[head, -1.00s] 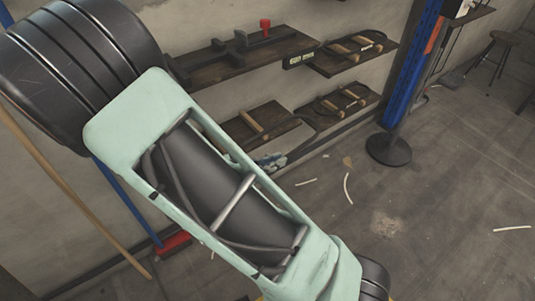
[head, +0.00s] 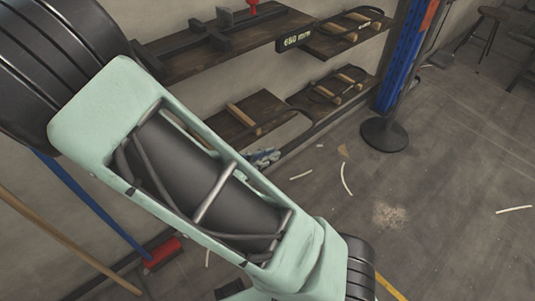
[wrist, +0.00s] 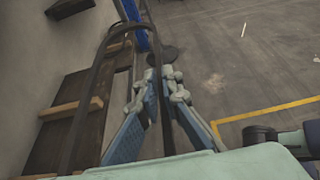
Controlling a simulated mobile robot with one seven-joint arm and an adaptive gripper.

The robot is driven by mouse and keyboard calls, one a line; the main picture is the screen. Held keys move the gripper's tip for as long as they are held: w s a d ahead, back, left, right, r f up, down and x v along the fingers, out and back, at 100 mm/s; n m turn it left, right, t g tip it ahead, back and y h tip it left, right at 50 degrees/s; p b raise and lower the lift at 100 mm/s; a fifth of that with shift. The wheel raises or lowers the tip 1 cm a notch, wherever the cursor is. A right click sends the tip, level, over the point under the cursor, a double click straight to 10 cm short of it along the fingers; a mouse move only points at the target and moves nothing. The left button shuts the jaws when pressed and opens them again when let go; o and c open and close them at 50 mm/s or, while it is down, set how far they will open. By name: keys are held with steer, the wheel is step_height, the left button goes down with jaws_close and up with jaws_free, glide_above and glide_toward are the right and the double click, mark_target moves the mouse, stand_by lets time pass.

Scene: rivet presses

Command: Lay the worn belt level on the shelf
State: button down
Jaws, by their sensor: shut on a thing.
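The worn belt (wrist: 92,85) is a dark, thin loop in the wrist view. It arches up and away from my gripper (wrist: 155,82), tilted rather than lying flat. My gripper is shut on one strand between its blue-grey fingers, and the other strand hangs to the left, over or in front of the shelf. In the head view my gripper (head: 262,158) shows small beyond my arm, beside the lower left shelf (head: 215,132). This dark wooden shelf, with light wooden bars, also fills the left of the wrist view (wrist: 60,88). Contact between belt and shelf cannot be told.
A lower right shelf (head: 312,98) and an upper right shelf (head: 325,42) hold belts on wooden bars. A blue post (head: 402,65) stands right. Open floor lies right, with scraps.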

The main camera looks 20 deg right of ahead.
steer(key=shift+w, duration=0.1)
steer(key=w+a+f+b, duration=0.2)
steer(key=w+b, duration=0.1)
steer(key=w, duration=0.3)
steer(key=w+a+f+b, duration=0.2)
steer(key=w+b, duration=0.2)
steer(key=w, duration=0.2)
steer(key=w+a+f+b, duration=0.2)
steer(key=w+b, duration=0.1)
steer(key=w, duration=0.4)
steer(key=shift+a+f, duration=0.1)
steer(key=shift+f, duration=0.75)
stand_by(0.4)
steer(key=c, duration=2)
jaws_free()
steer(key=shift+c, duration=0.2)
